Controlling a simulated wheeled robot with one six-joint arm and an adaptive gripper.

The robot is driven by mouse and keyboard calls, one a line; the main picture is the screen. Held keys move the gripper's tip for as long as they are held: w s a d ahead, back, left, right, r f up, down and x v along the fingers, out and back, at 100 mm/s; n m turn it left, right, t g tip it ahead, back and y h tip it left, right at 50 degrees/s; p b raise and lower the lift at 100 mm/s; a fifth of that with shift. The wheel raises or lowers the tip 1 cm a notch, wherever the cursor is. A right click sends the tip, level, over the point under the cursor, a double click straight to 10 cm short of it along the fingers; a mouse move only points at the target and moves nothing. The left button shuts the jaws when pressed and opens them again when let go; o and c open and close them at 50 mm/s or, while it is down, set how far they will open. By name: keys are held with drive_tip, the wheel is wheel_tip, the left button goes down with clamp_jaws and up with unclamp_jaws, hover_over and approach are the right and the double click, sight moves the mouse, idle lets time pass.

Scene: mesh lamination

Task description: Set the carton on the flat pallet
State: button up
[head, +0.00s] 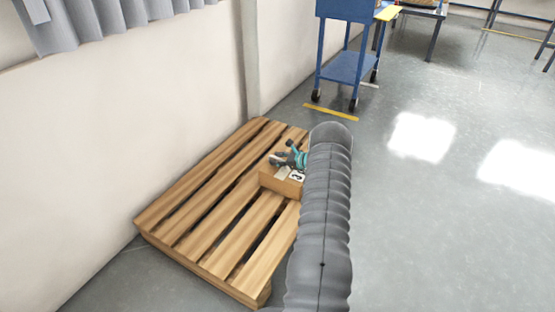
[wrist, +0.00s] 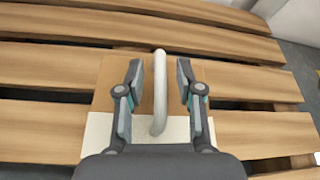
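The carton (head: 268,180) is a small brown box with a white label. It appears to rest on the slats of the wooden pallet (head: 190,208), toward the right side, partly hidden by my arm in the head view. In the wrist view the carton (wrist: 112,75) lies flat over the slats, with a pale upright-looking handle (wrist: 159,105) on top. My gripper (head: 288,158) is just above the carton. In the wrist view my gripper's fingers (wrist: 160,68) are open, one on each side of the handle, with a gap on both sides.
A white wall (head: 120,120) runs along the pallet's left side. A blue cart (head: 347,65) stands behind the pallet, with a yellow floor strip (head: 330,112) before it. The grey floor (head: 440,220) at the right is clear.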

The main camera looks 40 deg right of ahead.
drive_tip(key=shift+r, duration=0.1)
drive_tip(key=v, duration=1.2)
drive_tip(key=w+a+r+n+g+y, duration=0.1)
drive_tip(key=a+r+n+g, duration=0.3)
drive_tip(key=a+r, duration=0.6)
drive_tip(key=w+a+r+n+g+y, duration=0.1)
drive_tip(key=a+r+n+y, duration=0.1)
drive_tip(key=a+r+n, duration=0.65)
drive_tip(key=s+a+r+n+g+h, duration=0.1)
drive_tip(key=s+a+r+n, duration=0.15)
drive_tip(key=a, duration=0.35)
drive_tip(key=s+a+r+n+g, duration=0.1)
drive_tip(key=s+a+r, duration=0.3)
drive_tip(key=a, duration=0.3)
drive_tip(key=s+a+r+n+g+h, duration=0.1)
drive_tip(key=s+a+r+n+g, duration=0.15)
drive_tip(key=a, duration=0.35)
drive_tip(key=s+a+r+n+h, duration=0.1)
drive_tip(key=s+a+n, duration=0.2)
drive_tip(key=s, duration=0.4)
drive_tip(key=s+a+r+n+t+h, duration=0.1)
drive_tip(key=s+a+r+n+h, duration=0.1)
drive_tip(key=s, duration=0.6)
drive_tip(key=s+a+r+n+t+h, duration=0.1)
drive_tip(key=s+a+r+n+h, duration=0.1)
drive_tip(key=s+a+n, duration=0.2)
drive_tip(key=s+n, duration=0.2)
drive_tip(key=s, duration=0.2)
